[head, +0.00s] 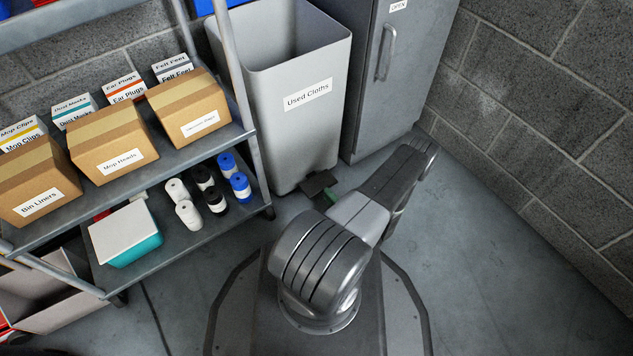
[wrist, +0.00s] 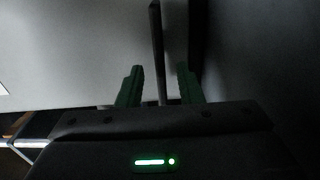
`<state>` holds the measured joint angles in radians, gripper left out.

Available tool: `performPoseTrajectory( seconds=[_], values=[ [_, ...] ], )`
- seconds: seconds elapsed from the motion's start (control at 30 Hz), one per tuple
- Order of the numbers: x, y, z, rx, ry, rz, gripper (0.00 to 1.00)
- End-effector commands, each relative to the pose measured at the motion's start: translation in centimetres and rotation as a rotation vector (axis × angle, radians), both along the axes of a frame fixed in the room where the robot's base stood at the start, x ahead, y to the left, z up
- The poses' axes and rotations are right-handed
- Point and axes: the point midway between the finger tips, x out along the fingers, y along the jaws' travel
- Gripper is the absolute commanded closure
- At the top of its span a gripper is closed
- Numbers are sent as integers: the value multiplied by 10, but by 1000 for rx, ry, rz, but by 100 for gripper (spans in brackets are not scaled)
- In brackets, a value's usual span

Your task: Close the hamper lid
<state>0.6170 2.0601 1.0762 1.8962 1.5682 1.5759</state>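The hamper appears to be the tall grey bin (head: 318,130) labelled "Used Cloths", between the shelf rack and the grey cabinet. Its top is open and I see into its empty-looking upper interior. I cannot make out a lid in either view. My gripper (head: 322,188) is low, by the bin's front right lower corner; its fingers are mostly hidden in the head view. In the wrist view my gripper (wrist: 160,69) has its two green fingers apart with nothing held. A pale surface, likely the bin wall, and a dark upright strip lie beyond them; contact is unclear.
The grey cabinet (head: 380,75), marked "OPEN", stands right of the bin with its door flush. The shelf rack (head: 180,243) at left holds cartons, small boxes and rolls. A block wall (head: 560,110) bounds the right. Floor (head: 500,260) is clear at lower right.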

Motion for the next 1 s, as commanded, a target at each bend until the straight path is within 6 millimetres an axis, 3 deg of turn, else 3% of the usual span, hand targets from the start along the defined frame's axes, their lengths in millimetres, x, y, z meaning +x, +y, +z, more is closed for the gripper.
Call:
performPoseTrajectory(
  seconds=[0.4, 0.87, 0.9, 1.0],
  values=[
    [54, 40, -2, -2, -1, 3, 67],
    [66, 48, 0, 0, 0, 0, 67],
    [66, 48, 0, 0, 0, 0, 69],
    [66, 48, 0, 0, 0, 0, 89]
  ],
)
